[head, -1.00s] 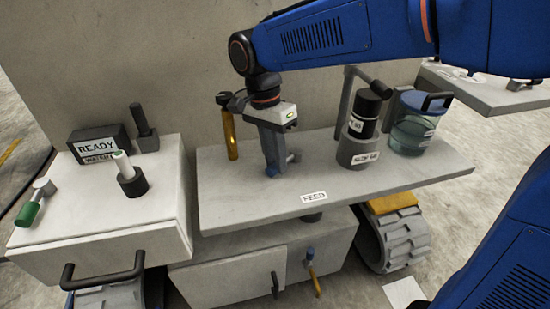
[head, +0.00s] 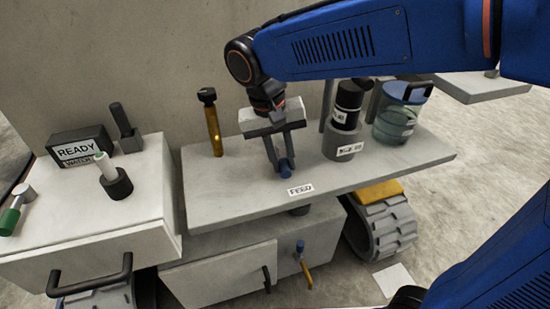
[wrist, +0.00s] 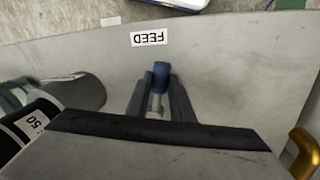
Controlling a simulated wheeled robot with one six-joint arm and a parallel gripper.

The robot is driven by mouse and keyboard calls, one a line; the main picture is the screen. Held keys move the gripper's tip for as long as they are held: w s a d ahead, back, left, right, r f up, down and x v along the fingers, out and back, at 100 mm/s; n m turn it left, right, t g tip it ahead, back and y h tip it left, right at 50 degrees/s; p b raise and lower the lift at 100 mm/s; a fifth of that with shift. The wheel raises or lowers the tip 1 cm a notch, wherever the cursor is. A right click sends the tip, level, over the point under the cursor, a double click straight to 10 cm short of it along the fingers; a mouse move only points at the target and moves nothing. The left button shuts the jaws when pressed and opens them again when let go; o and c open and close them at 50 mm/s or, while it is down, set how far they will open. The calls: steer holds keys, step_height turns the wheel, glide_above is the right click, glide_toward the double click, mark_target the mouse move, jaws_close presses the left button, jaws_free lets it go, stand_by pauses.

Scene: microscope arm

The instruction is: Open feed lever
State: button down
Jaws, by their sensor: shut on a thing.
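The feed lever (head: 286,166) is a short blue-ended handle low over the grey shelf, just behind the white FEED label (head: 300,189). In the wrist view the blue end of the lever (wrist: 161,70) and a pale metal shaft show between the two dark fingers. My gripper (head: 279,163) points down and is shut on the lever; it also shows in the wrist view (wrist: 160,84). The FEED label appears upside down in the wrist view (wrist: 149,37), just beyond the blue end. The lever's pivot is mostly hidden by my gripper.
On the shelf (head: 230,205), a brass cylinder (head: 214,132) stands left of my gripper. A black-topped grey container (head: 344,139) and a blue-lidded jar (head: 396,120) stand to the right. A READY box (head: 80,149) sits on the left cabinet. The shelf's front is clear.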

steer(key=shift+w+d+n, duration=0.15)
steer(key=shift+d+n, duration=0.7)
steer(key=shift+n, duration=0.55)
steer(key=shift+t, duration=0.3)
steer(key=c, duration=1.6)
jaws_free()
steer(key=shift+d, duration=0.1)
steer(key=shift+o, duration=0.2)
steer(key=v, duration=1.7)
steer(key=shift+r, duration=0.25)
